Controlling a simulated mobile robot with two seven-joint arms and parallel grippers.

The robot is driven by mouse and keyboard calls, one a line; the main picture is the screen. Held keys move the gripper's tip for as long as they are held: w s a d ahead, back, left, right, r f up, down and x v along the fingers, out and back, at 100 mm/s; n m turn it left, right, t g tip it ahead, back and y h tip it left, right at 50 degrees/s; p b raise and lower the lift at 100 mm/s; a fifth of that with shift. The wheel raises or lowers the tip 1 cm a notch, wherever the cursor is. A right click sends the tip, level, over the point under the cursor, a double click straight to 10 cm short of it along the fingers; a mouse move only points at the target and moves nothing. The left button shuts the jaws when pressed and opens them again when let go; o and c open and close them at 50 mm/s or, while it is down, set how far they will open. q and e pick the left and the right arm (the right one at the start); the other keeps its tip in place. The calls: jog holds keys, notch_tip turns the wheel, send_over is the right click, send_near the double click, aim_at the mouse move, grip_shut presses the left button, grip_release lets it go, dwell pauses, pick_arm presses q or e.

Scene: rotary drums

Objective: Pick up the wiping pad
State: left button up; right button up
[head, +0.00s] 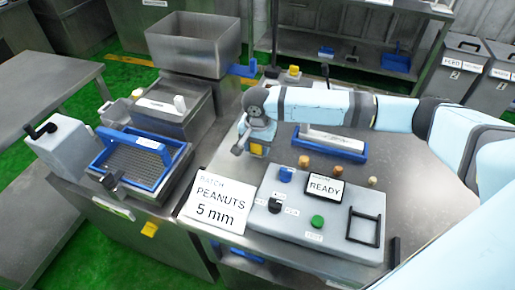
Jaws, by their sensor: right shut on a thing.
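My right gripper (249,140) points down over the steel table, just behind the grey control box. It is shut on a small yellow piece, which looks like the wiping pad (257,149). Only part of the pad shows below the gripper, and the fingers hide the rest. I cannot tell whether the pad touches the table. My left gripper is not in view.
The grey control box (262,213) with knobs and a "READY" display stands in front. A "PEANUTS 5 mm" card (216,204) is to its left. A blue-framed sieve (150,157) and a steel hopper (190,50) stand further left. A blue-edged tray (345,153) lies right of the gripper.

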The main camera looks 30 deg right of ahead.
notch_tip(320, 180, up, 19)
jog(key=p, duration=0.1)
jog(key=shift+f, duration=0.1)
dwell(0.3)
jog(key=shift+o, duration=1.4)
jog(key=shift+c, duration=1)
